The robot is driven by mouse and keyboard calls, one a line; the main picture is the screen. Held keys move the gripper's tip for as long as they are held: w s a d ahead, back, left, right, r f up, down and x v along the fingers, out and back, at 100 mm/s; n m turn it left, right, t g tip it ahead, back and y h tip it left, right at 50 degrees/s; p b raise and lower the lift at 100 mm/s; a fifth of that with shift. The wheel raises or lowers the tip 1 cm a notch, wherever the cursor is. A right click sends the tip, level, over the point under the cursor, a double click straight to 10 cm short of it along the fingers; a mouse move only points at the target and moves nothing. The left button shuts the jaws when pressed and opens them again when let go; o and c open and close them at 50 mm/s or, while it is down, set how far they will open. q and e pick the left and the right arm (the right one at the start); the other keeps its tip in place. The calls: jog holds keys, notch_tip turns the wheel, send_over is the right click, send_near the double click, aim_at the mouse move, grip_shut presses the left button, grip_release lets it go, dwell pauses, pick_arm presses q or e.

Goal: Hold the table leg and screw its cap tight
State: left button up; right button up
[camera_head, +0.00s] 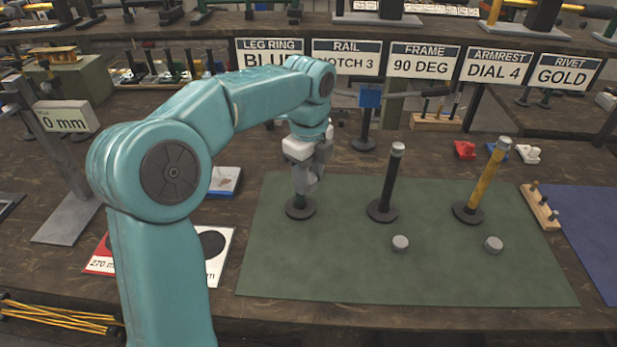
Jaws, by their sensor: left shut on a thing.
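My left gripper (307,183) points down over the left end of the green mat and is shut on a table leg. A black leg (388,187) stands upright to the right with a grey cap on top. A yellow leg (484,184) stands farther right, looks tilted, and also has a grey cap on top. Two loose grey caps, one (400,243) near the middle and one (494,244) at the right, lie on the mat.
The green mat (330,275) is clear along its front. A wooden peg block (541,207) is at its right edge, beside a blue mat (590,225). Several sign boards, such as the "FRAME 90 DEG" sign (424,62), stand behind. A grey stand (65,220) is at left.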

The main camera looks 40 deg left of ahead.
pick_arm(q)
jog(key=w+d+f+n, duration=0.3)
jog(key=d+f+n, duration=0.2)
jog(key=d+n, duration=0.3)
jog(key=w+d+f+n, duration=0.3)
jog(key=d+f+n, duration=0.2)
jog(key=d+n, duration=0.3)
jog(key=shift+d+n, duration=0.4)
jog(key=shift+d, duration=0.55)
jog(key=shift+w, duration=0.1)
